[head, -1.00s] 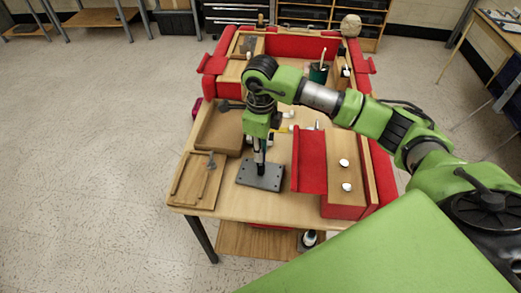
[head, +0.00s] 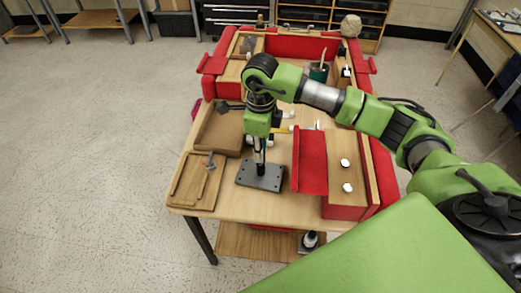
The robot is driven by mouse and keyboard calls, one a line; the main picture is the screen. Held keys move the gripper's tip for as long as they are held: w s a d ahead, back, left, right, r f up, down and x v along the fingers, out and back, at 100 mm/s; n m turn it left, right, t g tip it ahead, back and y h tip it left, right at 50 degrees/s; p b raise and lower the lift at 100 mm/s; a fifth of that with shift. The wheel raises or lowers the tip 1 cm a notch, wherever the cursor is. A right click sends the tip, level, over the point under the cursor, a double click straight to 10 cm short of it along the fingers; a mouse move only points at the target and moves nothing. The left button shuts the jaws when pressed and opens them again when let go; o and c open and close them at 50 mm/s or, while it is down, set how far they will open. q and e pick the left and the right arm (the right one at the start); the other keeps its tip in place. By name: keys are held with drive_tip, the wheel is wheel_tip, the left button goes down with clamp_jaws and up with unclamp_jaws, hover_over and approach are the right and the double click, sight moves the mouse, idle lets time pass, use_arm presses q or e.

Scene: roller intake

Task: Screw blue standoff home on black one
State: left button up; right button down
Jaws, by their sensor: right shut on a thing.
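A dark grey base plate (head: 257,183) with holes near its edges lies on the wooden table. My right gripper (head: 260,155) points straight down above the plate's middle. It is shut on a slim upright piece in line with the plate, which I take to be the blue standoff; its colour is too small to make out. A short dark upright part (head: 261,168) stands on the plate just below the fingers and looks like the black standoff. The fingers hide where the two parts meet, so I cannot tell how far they are engaged. My left gripper is not in view.
A wooden tray (head: 199,207) with a small grey tool is left of the plate. A red panel (head: 309,162) and a wooden-topped red block (head: 344,205) with two white round pieces are on the right. A dark green cup (head: 318,73) stands farther back.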

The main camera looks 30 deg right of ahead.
drive_tip(key=shift+f+b, duration=0.65)
drive_tip(key=shift+f, duration=0.05)
idle(0.4)
drive_tip(key=m, duration=0.4)
drive_tip(key=shift+m+p, duration=0.3)
drive_tip(key=shift+m, duration=0.1)
drive_tip(key=shift+m, duration=1.2)
drive_tip(key=shift+m+p, duration=0.4)
drive_tip(key=shift+m, duration=0.6)
